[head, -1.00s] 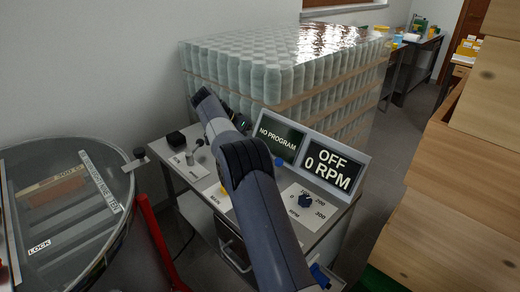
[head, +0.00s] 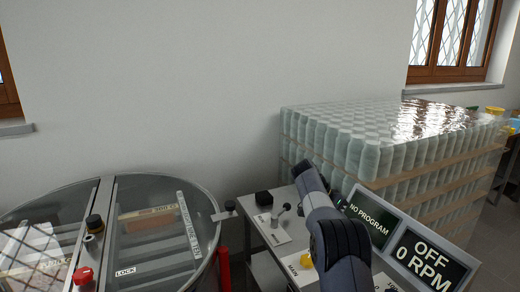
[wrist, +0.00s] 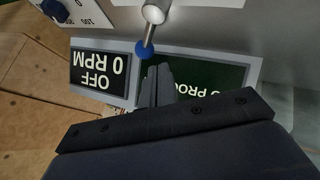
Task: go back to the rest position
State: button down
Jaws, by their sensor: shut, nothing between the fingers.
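My gripper (wrist: 156,84) shows in the wrist view with its two dark fingers together and nothing between them. It is in front of the dark "NO PROGRAM" screen (wrist: 208,78), covering part of it. A metal lever with a blue end (wrist: 145,48) appears close beyond the fingertips; I cannot tell whether they touch. In the head view my arm reaches over the control desk, and my gripper is hidden behind it. The "OFF 0 RPM" screen (head: 428,262) stands right of the arm, beside the "NO PROGRAM" screen (head: 370,219).
A round drum with a clear lid (head: 150,240) marked "LOCK" stands at lower left. A pallet of wrapped jars (head: 375,150) stands behind the desk. Wooden boxes (wrist: 40,85) show in the wrist view.

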jog(key=shift+x, duration=1.1)
jog(key=shift+w+d+f+n+t+p, duration=0.15)
jog(key=shift+w+n+t+p, duration=0.3)
jog(key=shift+n, duration=0.25)
jog(key=w+n+t, duration=0.1)
jog(key=f+n+t+p, duration=0.1)
jog(key=n, duration=0.1)
jog(key=shift+w+d+f, duration=0.1)
jog(key=shift+w+f, duration=0.2)
jog(key=shift+w, duration=0.1)
jog(key=shift+w+a+f+n+t+p, duration=0.15)
jog(key=shift+f+n+t+p, duration=0.2)
jog(key=shift+n, duration=0.2)
jog(key=shift+w+a+f+n+t+p, duration=0.15)
jog(key=shift+n+t+p, duration=0.1)
jog(key=shift+n+t, duration=0.25)
jog(key=shift+w+a+f+n+t+y, duration=0.1)
jog(key=shift+a+f+n+t+y, duration=0.2)
jog(key=shift+n, duration=0.45)
jog(key=shift+a+f+n+t+y+p, duration=0.3)
jog(key=shift+a+f+n+t+p, duration=0.15)
jog(key=shift+n, duration=0.25)
jog(key=shift+w+a, duration=0.15)
jog(key=shift+a, duration=0.15)
jog(key=shift+d, duration=0.1)
